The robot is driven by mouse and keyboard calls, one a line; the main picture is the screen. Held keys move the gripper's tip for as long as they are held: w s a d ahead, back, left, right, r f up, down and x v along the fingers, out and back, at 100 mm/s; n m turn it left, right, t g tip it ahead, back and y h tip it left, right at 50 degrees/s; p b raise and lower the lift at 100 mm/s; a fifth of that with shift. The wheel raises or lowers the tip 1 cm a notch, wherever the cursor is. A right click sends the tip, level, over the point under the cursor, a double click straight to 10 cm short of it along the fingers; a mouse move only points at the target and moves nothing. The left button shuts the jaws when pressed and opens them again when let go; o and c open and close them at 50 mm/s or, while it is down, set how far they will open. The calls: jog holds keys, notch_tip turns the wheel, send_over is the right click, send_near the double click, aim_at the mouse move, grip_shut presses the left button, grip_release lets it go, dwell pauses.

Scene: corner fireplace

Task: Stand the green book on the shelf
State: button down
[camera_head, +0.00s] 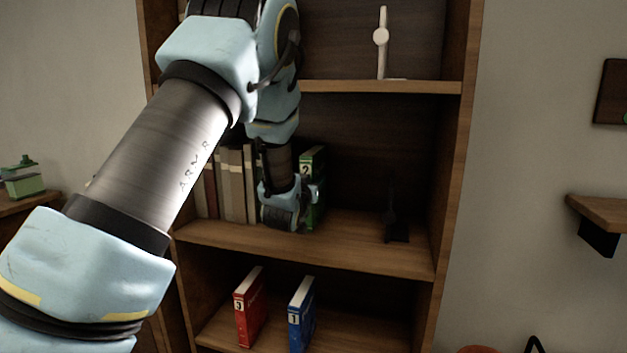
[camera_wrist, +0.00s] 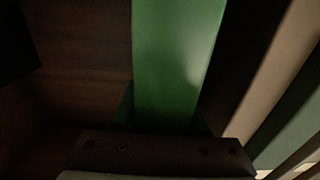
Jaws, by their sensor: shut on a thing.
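The green book (camera_head: 314,164), marked with a 2 near its top, is upright on the middle level of the wooden shelf (camera_head: 310,247). It is at the right of a row of books, and my gripper (camera_head: 303,208) is shut on it. My arm hides much of the book's left side in the head view. In the wrist view the green book (camera_wrist: 173,60) fills the middle, with part of my gripper (camera_wrist: 165,150) across the bottom. I cannot tell whether the book's bottom edge touches the board.
Beige and dark books (camera_head: 232,184) stand left of the green book. A dark stand (camera_head: 396,225) is to its right, with bare board between. A red book (camera_head: 250,308) and a blue book (camera_head: 301,315) stand below. A white ornament (camera_head: 381,45) stands above.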

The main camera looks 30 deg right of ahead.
jog(key=shift+f, duration=0.1)
jog(key=c, duration=0.7)
grip_release()
